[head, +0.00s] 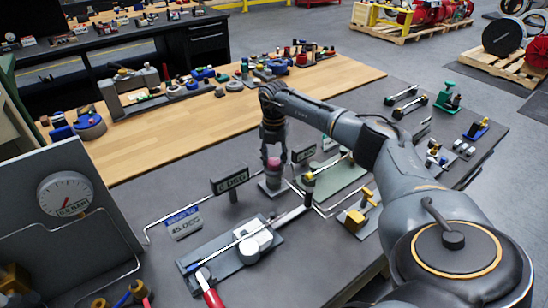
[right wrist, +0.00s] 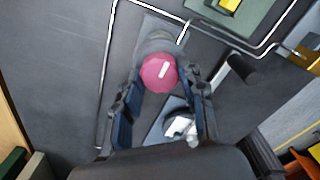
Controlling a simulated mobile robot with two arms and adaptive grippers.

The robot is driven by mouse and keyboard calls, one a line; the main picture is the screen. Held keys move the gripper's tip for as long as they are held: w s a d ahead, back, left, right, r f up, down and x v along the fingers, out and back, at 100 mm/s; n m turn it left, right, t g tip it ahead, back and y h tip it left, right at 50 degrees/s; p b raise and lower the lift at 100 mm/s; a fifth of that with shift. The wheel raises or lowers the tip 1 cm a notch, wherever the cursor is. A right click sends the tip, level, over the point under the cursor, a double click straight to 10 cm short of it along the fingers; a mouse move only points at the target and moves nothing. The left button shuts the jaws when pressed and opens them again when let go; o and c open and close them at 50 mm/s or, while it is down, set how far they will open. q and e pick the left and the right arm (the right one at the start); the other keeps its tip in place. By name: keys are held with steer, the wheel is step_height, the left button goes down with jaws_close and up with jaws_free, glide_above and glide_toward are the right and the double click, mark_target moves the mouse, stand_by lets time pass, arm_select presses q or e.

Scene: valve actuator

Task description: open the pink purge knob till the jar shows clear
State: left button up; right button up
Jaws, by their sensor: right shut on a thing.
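The pink purge knob (head: 273,163) sits on a grey post near the middle of the bench in the head view. In the right wrist view the knob (right wrist: 158,73) is round, with a white pointer line tilted slightly right of upright. My right gripper (head: 272,142) reaches down over the knob and is shut on it, one finger on each side. The right wrist view shows both fingers (right wrist: 163,100) flanking the knob. I cannot make out a jar for certain; a white round part (head: 254,240) stands on a grey plate in front. My left gripper is not in view.
A round gauge (head: 65,194) stands on a panel at the left. Signs reading "0 DEG" (head: 231,180) and "45 DEG" (head: 184,223) stand near thin metal tubing. A red-handled tool (head: 211,292) lies at the front. A yellow fitting (head: 356,217) is right of the knob.

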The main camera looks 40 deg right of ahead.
mark_target(274, 161)
steer(key=shift+r, duration=0.1)
steer(key=o, duration=1.1)
steer(key=shift+o, duration=0.2)
step_height(274, 161, up, 12)
